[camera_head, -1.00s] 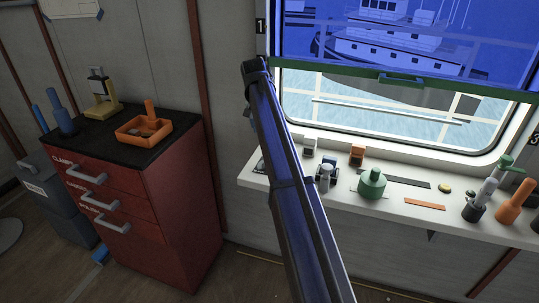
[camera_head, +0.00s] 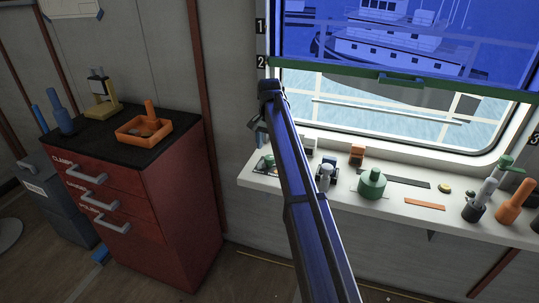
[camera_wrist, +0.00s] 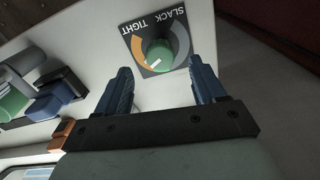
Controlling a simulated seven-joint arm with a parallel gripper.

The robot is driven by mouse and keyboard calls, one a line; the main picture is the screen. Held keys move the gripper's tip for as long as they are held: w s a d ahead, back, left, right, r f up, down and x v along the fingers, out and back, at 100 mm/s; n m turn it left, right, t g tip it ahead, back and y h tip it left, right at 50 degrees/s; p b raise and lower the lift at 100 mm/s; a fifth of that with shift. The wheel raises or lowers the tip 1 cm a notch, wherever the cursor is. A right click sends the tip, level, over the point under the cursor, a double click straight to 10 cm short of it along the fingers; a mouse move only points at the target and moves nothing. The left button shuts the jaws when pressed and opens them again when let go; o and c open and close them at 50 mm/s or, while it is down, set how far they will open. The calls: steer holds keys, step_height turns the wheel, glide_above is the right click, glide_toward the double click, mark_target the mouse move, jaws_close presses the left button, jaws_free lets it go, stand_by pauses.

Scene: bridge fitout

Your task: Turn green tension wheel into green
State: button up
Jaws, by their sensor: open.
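The green tension wheel (camera_wrist: 160,52) is a round knob on a dark square plate (camera_wrist: 137,29) marked SLACK and TIGHT. An orange arc is on the TIGHT side and a grey arc on the SLACK side; I see no green arc. The wheel's white mark points lower left, near the orange arc's lower end. My gripper (camera_wrist: 161,68) is open and empty, its two blue fingers spread on either side of the wheel's near edge. I cannot tell how far above the plate they are. In the head view my gripper (camera_head: 258,136) is over the sill's left end.
The white sill (camera_head: 340,192) under the window carries a green round object (camera_head: 372,183), an orange block (camera_head: 357,154) and several tools at the right. A red drawer cabinet (camera_head: 170,215) stands left of it, with a floor gap between.

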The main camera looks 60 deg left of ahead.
mark_target(270, 157)
steer(key=shift+f, duration=2.2)
steer(key=shift+c, duration=0.2)
steer(key=c, duration=1)
steer(key=shift+n, duration=0.4)
steer(key=n, duration=0.4)
steer(key=shift+w, duration=0.1)
steer(key=n, duration=0.4)
steer(key=shift+r+n, duration=0.1)
steer(key=shift+n, duration=0.2)
